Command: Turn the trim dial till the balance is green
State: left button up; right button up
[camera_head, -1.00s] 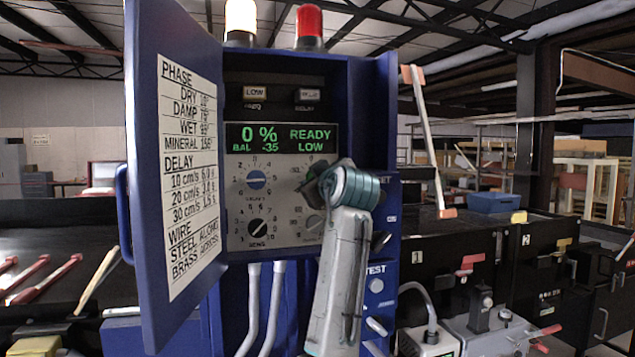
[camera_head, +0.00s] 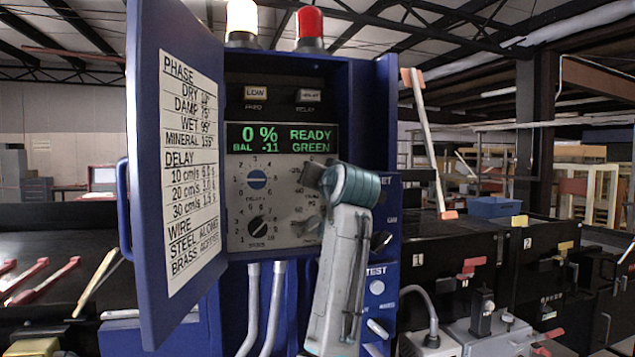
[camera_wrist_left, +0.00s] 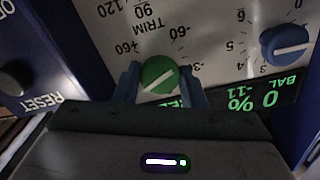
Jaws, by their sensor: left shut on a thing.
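The trim dial (camera_wrist_left: 159,74) is a green knob with a pale pointer line under the word TRIM in the left wrist view. My left gripper (camera_wrist_left: 160,83) is shut on it, one blue finger on each side. In the head view my left wrist covers the dial. The detector's display (camera_head: 282,138) reads 0 %, BAL -11, READY and GREEN in green letters; part of it shows upside down in the wrist view. My right gripper is not in view.
The blue cabinet door (camera_head: 146,180) stands open at the left with a printed settings card (camera_head: 190,170). A blue dial (camera_head: 257,180) and a black dial (camera_head: 258,229) sit left of my wrist. A TEST button (camera_head: 377,287) is below right. A red lamp (camera_head: 309,24) is on top.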

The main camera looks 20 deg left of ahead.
pick_arm(q)
jog(key=shift+m, duration=2.2)
jog(key=o, duration=1)
jog(key=shift+d, duration=0.1)
jog(key=b+v, duration=1.1)
